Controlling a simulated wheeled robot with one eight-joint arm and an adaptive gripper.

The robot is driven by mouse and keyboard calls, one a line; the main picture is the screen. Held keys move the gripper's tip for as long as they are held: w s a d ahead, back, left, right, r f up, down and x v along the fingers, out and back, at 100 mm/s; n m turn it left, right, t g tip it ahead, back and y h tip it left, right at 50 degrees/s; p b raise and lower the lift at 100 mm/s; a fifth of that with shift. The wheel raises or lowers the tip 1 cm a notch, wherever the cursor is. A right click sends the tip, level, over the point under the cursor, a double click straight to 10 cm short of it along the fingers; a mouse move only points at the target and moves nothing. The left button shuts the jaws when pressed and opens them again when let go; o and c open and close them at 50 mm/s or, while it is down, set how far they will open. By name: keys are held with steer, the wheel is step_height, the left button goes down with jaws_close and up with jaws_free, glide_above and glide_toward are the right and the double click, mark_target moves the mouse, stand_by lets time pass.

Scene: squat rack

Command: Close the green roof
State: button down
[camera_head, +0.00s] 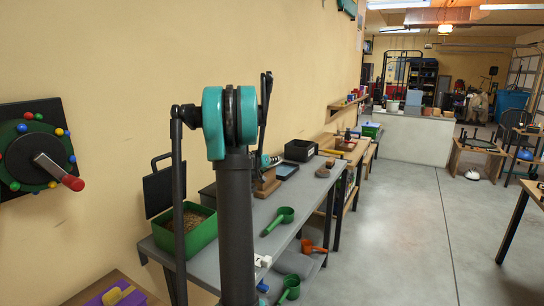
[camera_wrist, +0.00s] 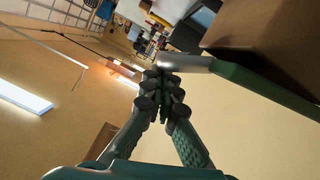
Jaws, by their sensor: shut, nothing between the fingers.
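In the wrist view, a green bar or panel edge (camera_wrist: 262,92) runs along a brown box-like surface (camera_wrist: 275,40). A pale grey rounded piece (camera_wrist: 187,62) sits at its end, close to my fingertips. I cannot tell whether this green part is the roof, nor how far open it stands. My gripper (camera_wrist: 163,78) is shut and empty, its fingers together beside the grey piece; whether they touch it is unclear. In the head view my arm rises in front of the wall, and I cannot make out the fingers.
A grey bench (camera_head: 275,205) along the wall holds an open green box (camera_head: 195,232) with a black lid (camera_head: 158,188), a green scoop (camera_head: 280,218) and a black bin (camera_head: 300,149). A wall wheel (camera_head: 30,145) has a red handle. Open floor (camera_head: 400,230) lies right.

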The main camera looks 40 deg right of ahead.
steer(key=shift+s+d+f+m, duration=0.15)
steer(key=shift+f+m, duration=0.1)
steer(key=shift+f, duration=0.25)
steer(key=shift+s+a+f+m, duration=0.15)
steer(key=shift+f+m, duration=0.1)
steer(key=shift+f, duration=0.2)
steer(key=shift+d, duration=0.1)
steer(key=shift+r, duration=0.1)
steer(key=s+a+r, duration=0.2)
steer(key=a+r, duration=0.4)
steer(key=a, duration=0.3)
steer(key=shift+s+a, duration=0.25)
